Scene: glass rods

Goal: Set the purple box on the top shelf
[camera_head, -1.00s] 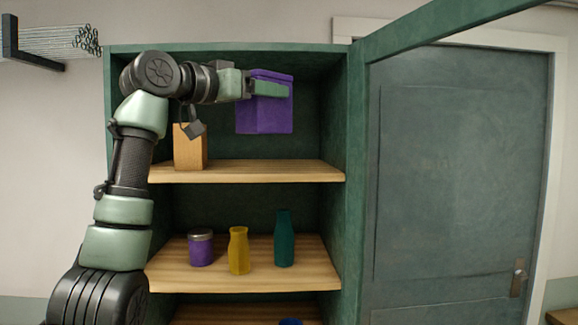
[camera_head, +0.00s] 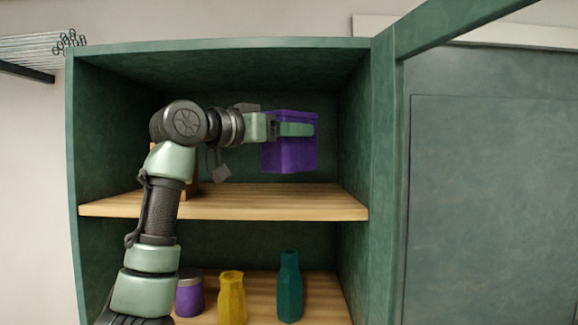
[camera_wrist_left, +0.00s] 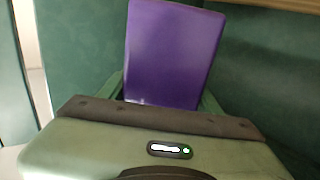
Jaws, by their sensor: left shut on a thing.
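The purple box (camera_head: 289,157) is held upright in my left gripper (camera_head: 296,129), which is shut on it. The box is inside the open green cabinet, a little above the top wooden shelf (camera_head: 290,202), towards its right side. In the left wrist view the purple box (camera_wrist_left: 172,52) sits between the fingers, which are mostly hidden by the gripper body. My right gripper is not in view.
A tan box (camera_head: 188,172) stands on the top shelf at the left, mostly behind my left arm. The lower shelf holds a purple jar (camera_head: 189,296), a yellow bottle (camera_head: 232,298) and a teal bottle (camera_head: 289,288). The right part of the top shelf is clear.

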